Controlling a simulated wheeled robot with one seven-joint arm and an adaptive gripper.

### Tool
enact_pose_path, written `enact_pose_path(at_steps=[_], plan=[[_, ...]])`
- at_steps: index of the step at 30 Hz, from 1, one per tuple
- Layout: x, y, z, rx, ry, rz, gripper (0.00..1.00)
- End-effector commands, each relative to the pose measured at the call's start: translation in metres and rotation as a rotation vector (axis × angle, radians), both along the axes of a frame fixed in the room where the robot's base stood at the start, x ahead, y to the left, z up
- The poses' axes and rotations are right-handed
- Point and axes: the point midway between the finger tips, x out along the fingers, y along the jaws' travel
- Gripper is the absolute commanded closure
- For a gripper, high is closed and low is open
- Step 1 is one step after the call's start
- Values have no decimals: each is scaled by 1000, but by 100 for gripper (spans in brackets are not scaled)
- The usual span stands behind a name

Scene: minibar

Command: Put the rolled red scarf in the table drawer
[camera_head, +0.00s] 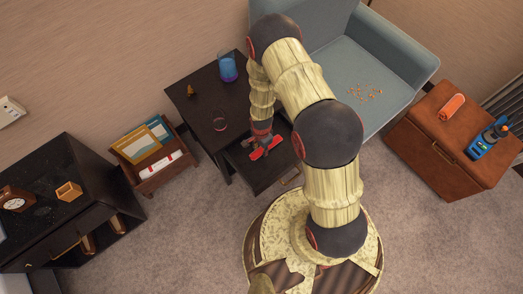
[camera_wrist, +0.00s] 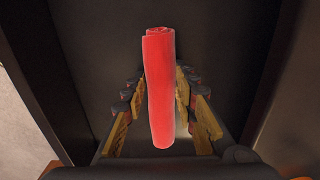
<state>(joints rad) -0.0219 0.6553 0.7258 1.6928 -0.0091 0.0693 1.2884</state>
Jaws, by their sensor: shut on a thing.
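The rolled red scarf (camera_wrist: 160,88) is a smooth red roll, seen lengthwise between the fingers of my gripper (camera_wrist: 160,100) in the wrist view. My gripper is shut on it. In the head view the red scarf (camera_head: 272,147) shows at the end of my gripper (camera_head: 262,140), over the pulled-out table drawer (camera_head: 258,177). The drawer belongs to the dark table (camera_head: 198,112) and is open toward me. In the wrist view the dark drawer interior (camera_wrist: 105,45) lies below and around the scarf. Whether the scarf touches the drawer floor, I cannot tell.
A grey armchair (camera_head: 400,50) is behind, a brown ottoman (camera_head: 425,150) right, and a rack (camera_head: 150,178) and dark cabinet (camera_head: 45,222) left.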

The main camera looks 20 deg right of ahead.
Motion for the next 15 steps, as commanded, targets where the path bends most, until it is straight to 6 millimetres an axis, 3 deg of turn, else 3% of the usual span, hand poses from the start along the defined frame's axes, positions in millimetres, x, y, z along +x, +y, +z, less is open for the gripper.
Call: enact_pose_path(at_steps=[10, 11, 15], plan=[[1, 0, -2, 0, -2, 1, 97], [1, 0, -1, 0, -2, 1, 70], [1, 0, -1, 0, -2, 1, 62]])
